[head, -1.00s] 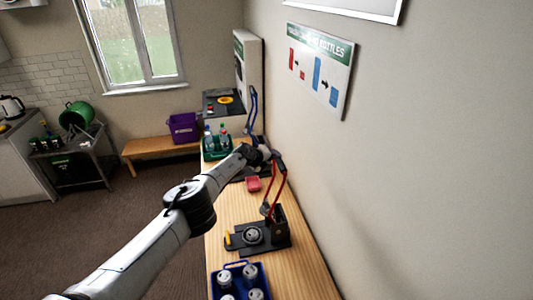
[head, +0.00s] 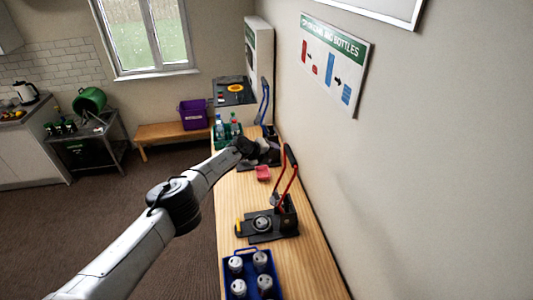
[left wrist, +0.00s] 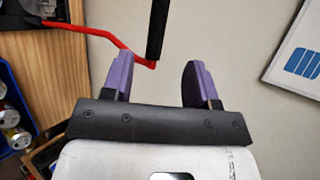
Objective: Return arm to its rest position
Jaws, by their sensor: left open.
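My left arm reaches across the head view from the lower left to the far part of the wooden counter. My left gripper (head: 262,152) is at its end, small and dark, above the counter near the blue-handled press. In the left wrist view its two purple fingers (left wrist: 154,82) stand apart with nothing between them. A black and red lever handle (left wrist: 112,38) shows beyond the fingers, against the wall; I cannot tell if it is close to them. My right gripper is not in view.
The wall (head: 430,180) borders the counter on the right. A purple bin (head: 193,115) sits on a bench.

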